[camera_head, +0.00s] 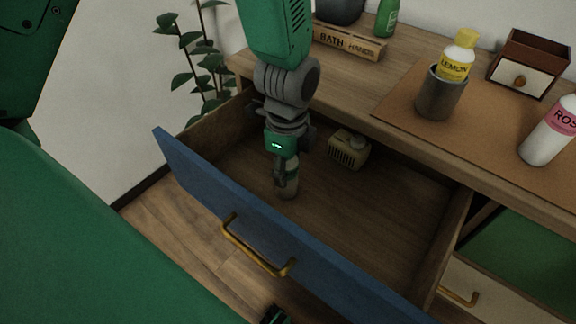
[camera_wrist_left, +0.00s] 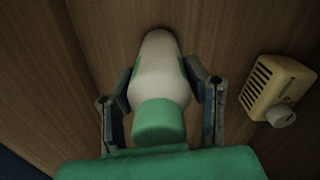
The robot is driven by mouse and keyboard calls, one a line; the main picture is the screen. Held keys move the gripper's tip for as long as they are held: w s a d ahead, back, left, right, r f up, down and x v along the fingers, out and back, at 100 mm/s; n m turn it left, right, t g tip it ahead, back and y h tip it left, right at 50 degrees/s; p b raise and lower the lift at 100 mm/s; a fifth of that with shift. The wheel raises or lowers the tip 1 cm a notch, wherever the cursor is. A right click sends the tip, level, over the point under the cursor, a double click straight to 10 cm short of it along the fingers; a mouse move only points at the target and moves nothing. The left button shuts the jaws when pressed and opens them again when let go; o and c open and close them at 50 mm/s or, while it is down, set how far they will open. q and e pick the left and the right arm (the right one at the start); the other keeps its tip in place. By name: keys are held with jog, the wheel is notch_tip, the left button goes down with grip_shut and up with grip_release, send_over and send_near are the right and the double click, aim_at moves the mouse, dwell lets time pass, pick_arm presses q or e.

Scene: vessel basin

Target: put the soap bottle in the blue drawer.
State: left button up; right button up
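The blue drawer (camera_head: 200,185) is pulled open, with a brass handle on its front. A pale bottle with a green cap (camera_wrist_left: 158,122), which I take as the soap bottle, is inside the drawer; its lower part shows in the head view (camera_head: 289,191). My left gripper (camera_head: 285,178) reaches down into the drawer from above. Its two fingers (camera_wrist_left: 160,92) press on both sides of the bottle in the left wrist view. Whether the bottle rests on the drawer floor is hard to tell. A small dark and green part at the bottom edge may be my right gripper (camera_head: 275,315).
A cream slotted box (camera_head: 348,150) lies in the drawer, right of the bottle. The counter holds a lemon bottle (camera_head: 459,57) in a grey cup (camera_head: 438,95), a pink-labelled bottle (camera_head: 549,130), a green bottle (camera_head: 387,18), a sign block (camera_head: 348,43) and a small wooden box (camera_head: 530,65).

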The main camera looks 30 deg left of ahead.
pick_arm(q)
jog(key=shift+o, duration=1.2)
jog(key=shift+a+r, duration=0.1)
jog(key=shift+r, duration=0.05)
notch_tip(320, 180, up, 12)
jog(key=p, duration=0.4)
